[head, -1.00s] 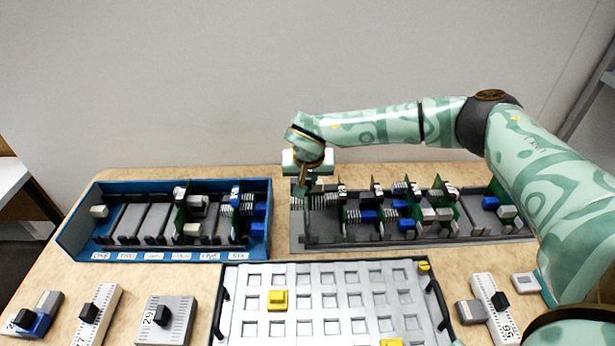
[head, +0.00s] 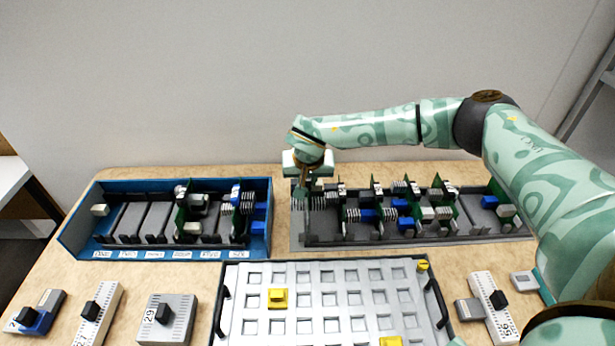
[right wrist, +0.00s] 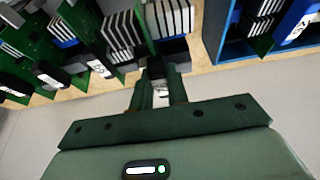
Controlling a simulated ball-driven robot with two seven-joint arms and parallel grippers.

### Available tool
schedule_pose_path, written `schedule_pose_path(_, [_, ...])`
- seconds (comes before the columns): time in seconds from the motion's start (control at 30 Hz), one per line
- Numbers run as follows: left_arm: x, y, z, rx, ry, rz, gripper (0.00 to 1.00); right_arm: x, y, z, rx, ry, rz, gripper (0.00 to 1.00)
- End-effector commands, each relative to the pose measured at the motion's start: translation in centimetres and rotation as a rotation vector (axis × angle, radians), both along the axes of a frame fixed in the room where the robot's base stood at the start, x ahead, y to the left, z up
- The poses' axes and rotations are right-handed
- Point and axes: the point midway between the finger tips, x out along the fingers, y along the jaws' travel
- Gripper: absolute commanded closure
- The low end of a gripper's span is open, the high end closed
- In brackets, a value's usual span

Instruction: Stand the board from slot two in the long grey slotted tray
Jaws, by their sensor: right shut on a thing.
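The long grey slotted tray (head: 520,236) lies at the back right in the head view, with several green boards standing in it. My right gripper (head: 306,190) is over its left end, pointing down. It is shut on the dark top piece of a board with pale fins (head: 318,201). In the right wrist view the fingers (right wrist: 160,92) close on that piece, and the finned board (right wrist: 168,18) shows beyond them. The board looks upright at the tray's left end; whether it is fully seated is hidden. My left gripper is out of view.
The blue labelled tray (head: 75,241) stands to the left with boards in some slots and others empty. A silver grid plate (head: 345,300) with yellow pieces lies in front. Numbered modules (head: 166,320) stand along the front left; others (head: 490,300) stand front right.

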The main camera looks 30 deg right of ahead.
Motion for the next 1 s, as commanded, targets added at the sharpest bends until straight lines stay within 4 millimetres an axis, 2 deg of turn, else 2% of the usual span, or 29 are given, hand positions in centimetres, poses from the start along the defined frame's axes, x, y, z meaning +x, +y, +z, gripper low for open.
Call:
schedule_pose_path(0.3, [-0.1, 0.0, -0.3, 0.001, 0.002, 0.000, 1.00, 0.0, 0.0, -1.1, 0.000, -0.001, 0.000, 1.00])
schedule_pose_path(1.0, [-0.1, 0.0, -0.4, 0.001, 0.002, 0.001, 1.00, 0.0, 0.0, -1.6, 0.000, -0.001, 0.000, 1.00])
